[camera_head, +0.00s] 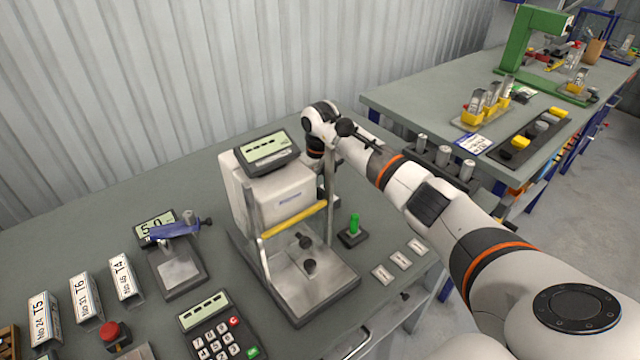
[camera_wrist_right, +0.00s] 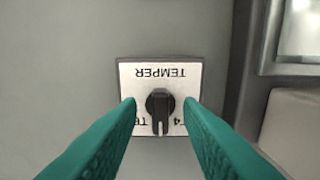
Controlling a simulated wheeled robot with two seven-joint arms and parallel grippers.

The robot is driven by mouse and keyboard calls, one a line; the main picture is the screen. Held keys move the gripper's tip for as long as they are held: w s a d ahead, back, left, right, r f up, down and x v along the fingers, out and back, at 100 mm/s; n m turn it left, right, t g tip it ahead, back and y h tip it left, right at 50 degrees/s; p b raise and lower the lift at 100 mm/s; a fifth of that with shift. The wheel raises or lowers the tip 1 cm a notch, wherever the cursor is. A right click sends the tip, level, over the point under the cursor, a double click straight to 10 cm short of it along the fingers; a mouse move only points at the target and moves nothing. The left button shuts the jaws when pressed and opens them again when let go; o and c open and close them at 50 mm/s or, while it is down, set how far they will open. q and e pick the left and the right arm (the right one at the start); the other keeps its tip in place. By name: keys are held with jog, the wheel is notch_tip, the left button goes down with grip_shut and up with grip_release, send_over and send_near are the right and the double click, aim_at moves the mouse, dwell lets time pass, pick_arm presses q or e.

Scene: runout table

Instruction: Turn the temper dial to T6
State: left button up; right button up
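The temper dial shows in the right wrist view as a black knob (camera_wrist_right: 160,104) on a white square plate (camera_wrist_right: 160,70). The word TEMPER appears upside down. The knob's pointer end points down in the picture, between partly covered T labels: one at lower right looks like T4, the left one is hard to read. My right gripper (camera_wrist_right: 160,101) is open, its teal fingers on either side of the knob with a visible gap to each side. In the head view my right gripper (camera_head: 316,150) is mostly hidden behind the press-like machine (camera_head: 285,205), and I cannot see the dial there.
Label holders marked T5 (camera_head: 42,318), T6 (camera_head: 85,300) and T4 (camera_head: 122,278) stand at the left. A keypad (camera_head: 215,325), a red button (camera_head: 109,331) and a green peg (camera_head: 354,223) are near the machine. A second bench (camera_head: 400,95) stands at right.

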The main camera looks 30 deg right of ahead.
grip_shut()
jog(key=shift+m, duration=0.4)
jog(key=m, duration=0.3)
jog(key=shift+r+m, duration=0.1)
jog(key=shift+m, duration=0.3)
jog(key=m+p, duration=0.1)
jog(key=m, duration=0.3)
jog(key=shift+m, duration=0.3)
grip_release()
